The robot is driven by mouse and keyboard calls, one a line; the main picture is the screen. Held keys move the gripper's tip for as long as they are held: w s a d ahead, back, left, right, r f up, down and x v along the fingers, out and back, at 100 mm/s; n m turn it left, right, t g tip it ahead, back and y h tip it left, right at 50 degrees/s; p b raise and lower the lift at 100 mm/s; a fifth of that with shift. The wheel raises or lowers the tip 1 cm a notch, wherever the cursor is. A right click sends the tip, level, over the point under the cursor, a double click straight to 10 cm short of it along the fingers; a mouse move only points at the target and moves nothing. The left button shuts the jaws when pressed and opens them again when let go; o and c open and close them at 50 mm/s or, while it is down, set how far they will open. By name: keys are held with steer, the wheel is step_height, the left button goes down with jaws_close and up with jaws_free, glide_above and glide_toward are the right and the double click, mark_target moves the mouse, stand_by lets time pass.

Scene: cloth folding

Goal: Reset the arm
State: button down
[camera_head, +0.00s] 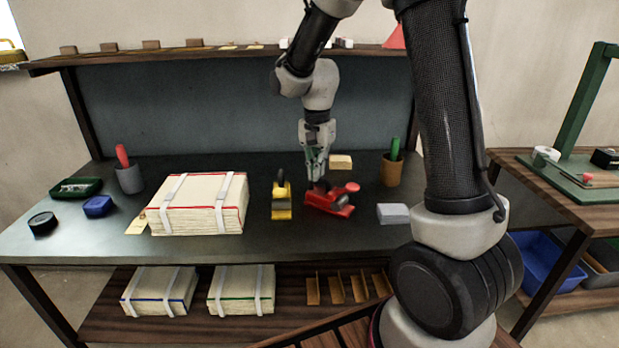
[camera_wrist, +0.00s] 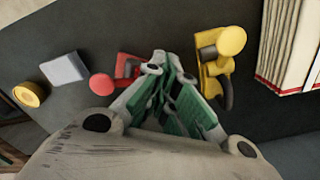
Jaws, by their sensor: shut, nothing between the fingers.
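My gripper (camera_head: 317,178) hangs pointing down over the dark table (camera_head: 240,250), just behind the red tool (camera_head: 330,200). In the wrist view its green-padded fingers (camera_wrist: 167,64) are shut, with nothing between them. The red tool also shows there (camera_wrist: 127,72), partly hidden behind the fingers. A yellow tool (camera_head: 281,206) stands to the left of the gripper in the head view, and it appears at the right in the wrist view (camera_wrist: 215,70). Whether the fingertips touch the red tool cannot be told.
A strapped paper stack (camera_head: 197,218) lies left of the tools. A grey block (camera_head: 393,213), a brown cup (camera_head: 391,170) and a tan block (camera_head: 341,161) are near the gripper. A shelf (camera_head: 215,54) runs above the back panel.

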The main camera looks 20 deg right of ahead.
steer(key=shift+r, duration=0.2)
steer(key=s+d+r+n+t, duration=0.1)
steer(key=s+d+r+n, duration=0.1)
steer(key=s+r, duration=0.3)
steer(key=s+d+r+n+t, duration=0.2)
steer(key=s+r+n, duration=0.2)
steer(key=s, duration=0.8)
steer(key=s+d+r+n+t, duration=0.1)
steer(key=s+d+r+n, duration=0.2)
steer(key=s, duration=0.5)
step_height(320, 180, up, 3)
steer(key=shift+s+f+n, duration=0.15)
steer(key=shift+s+n, duration=0.05)
steer(key=shift+n, duration=0.4)
